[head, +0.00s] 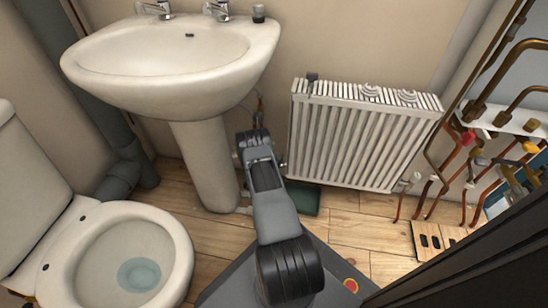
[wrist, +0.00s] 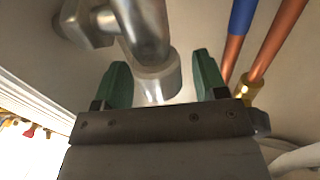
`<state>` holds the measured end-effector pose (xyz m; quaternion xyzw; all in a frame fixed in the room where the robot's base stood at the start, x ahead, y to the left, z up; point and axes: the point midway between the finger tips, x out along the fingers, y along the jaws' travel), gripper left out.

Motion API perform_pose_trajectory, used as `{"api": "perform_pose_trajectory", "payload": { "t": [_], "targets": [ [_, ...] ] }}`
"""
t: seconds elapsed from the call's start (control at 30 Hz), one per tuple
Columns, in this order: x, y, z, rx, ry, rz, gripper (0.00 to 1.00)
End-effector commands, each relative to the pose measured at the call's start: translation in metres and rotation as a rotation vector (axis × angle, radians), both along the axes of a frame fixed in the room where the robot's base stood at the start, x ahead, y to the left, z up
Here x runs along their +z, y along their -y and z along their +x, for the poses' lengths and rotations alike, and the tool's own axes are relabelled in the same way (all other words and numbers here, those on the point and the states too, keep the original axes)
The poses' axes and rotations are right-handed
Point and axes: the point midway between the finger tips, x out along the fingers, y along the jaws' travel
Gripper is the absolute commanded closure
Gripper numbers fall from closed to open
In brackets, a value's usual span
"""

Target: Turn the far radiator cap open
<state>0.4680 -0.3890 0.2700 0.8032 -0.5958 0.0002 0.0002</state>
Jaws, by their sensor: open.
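A silvery cylindrical cap (wrist: 158,78) on a metal valve fitting (wrist: 142,25) is in the wrist view, at top centre. My gripper (wrist: 162,66) has two green fingers spread apart, one on each side of the cap. They do not visibly press on it, and I cannot tell how deep the cap sits between them. In the head view my arm reaches toward the gap between the sink pedestal and the white radiator (head: 365,140). My fingers and the cap are hidden there behind my own wrist. The cap's turn position cannot be read.
The sink pedestal (head: 205,165) stands close left of my arm, with the toilet (head: 125,255) further left. Copper pipes (wrist: 272,45) run right of the fingers, one with a blue sleeve. Pipes with coloured valves (head: 467,138) are at the right. Some wooden floor (head: 345,230) is clear.

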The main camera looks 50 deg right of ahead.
Motion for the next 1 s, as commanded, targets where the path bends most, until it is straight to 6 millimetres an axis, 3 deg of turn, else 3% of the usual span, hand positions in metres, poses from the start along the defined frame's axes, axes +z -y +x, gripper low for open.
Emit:
{"api": "perform_pose_trajectory", "payload": {
  "t": [0.37, 0.87, 1.0],
  "targets": [
    [0.0003, 0.0038, 0.0014, 0.001, 0.000, 0.001, 0.34],
    [0.0001, 0.0035, 0.0013, 0.001, 0.000, 0.001, 0.81],
    [0.0002, 0.0035, 0.0011, 0.006, 0.000, 0.001, 0.84]
  ]
}}
